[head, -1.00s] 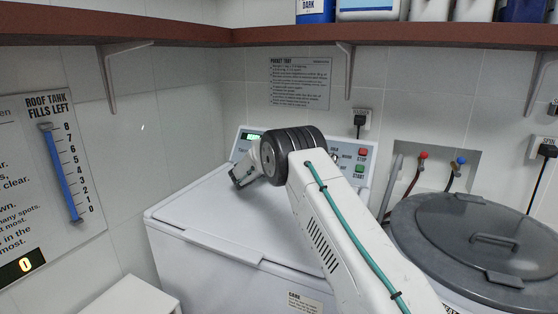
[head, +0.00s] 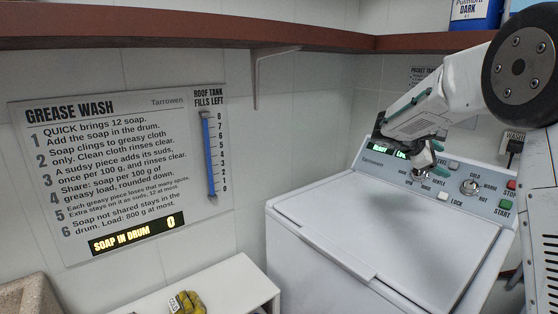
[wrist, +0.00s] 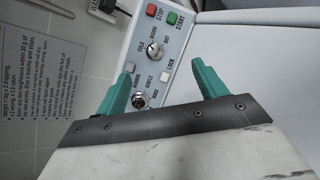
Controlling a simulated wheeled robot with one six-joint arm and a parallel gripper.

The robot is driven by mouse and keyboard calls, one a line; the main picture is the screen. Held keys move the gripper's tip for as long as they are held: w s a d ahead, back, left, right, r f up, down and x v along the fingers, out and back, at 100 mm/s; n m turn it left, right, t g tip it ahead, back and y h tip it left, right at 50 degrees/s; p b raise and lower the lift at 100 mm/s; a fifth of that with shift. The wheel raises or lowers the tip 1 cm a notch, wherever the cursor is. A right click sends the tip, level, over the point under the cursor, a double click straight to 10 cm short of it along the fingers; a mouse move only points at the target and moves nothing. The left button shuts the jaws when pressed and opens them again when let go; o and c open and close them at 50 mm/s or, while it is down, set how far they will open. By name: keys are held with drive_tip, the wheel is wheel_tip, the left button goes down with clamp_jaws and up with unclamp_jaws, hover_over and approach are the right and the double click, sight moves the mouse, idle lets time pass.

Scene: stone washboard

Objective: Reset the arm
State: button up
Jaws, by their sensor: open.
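My gripper (head: 430,160) hangs over the control panel of the white washing machine (head: 390,235), at the upper right of the head view. In the wrist view its two green fingers (wrist: 165,80) are spread apart with nothing held between them. The panel (wrist: 160,50) lies beyond the fingers, with a silver knob (wrist: 155,50), a red STOP button (wrist: 152,10) and a green START button (wrist: 172,18). A lower knob (wrist: 139,101) is close to the left finger; I cannot tell whether they touch. The machine's lid is shut.
A wall sign (head: 120,170) shows "Soap in drum 0". A brown shelf (head: 180,24) runs overhead with a bracket (head: 262,75) below it. A white stand (head: 200,290) with a yellow item (head: 186,303) is at lower left. The lid top is clear.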

drive_tip(key=s+a+r+m+g+y, duration=0.1)
drive_tip(key=s+a+r+m+y, duration=0.1)
drive_tip(key=s, duration=0.5)
drive_tip(key=s+a+r+m+y, duration=0.1)
drive_tip(key=s+a+m, duration=0.1)
drive_tip(key=s, duration=0.5)
drive_tip(key=s+a+f+m+y, duration=0.2)
drive_tip(key=s+a, duration=0.3)
drive_tip(key=s, duration=0.5)
drive_tip(key=s+a+f+m+y, duration=0.3)
drive_tip(key=s+a+y, duration=0.1)
drive_tip(key=s, duration=0.7)
drive_tip(key=s+a+f+m+y, duration=0.2)
drive_tip(key=s+a, duration=0.4)
drive_tip(key=s, duration=0.5)
drive_tip(key=shift+s+a+f+m+y, duration=0.15)
drive_tip(key=shift+a+f+m+y, duration=0.2)
drive_tip(key=shift+y, duration=0.35)
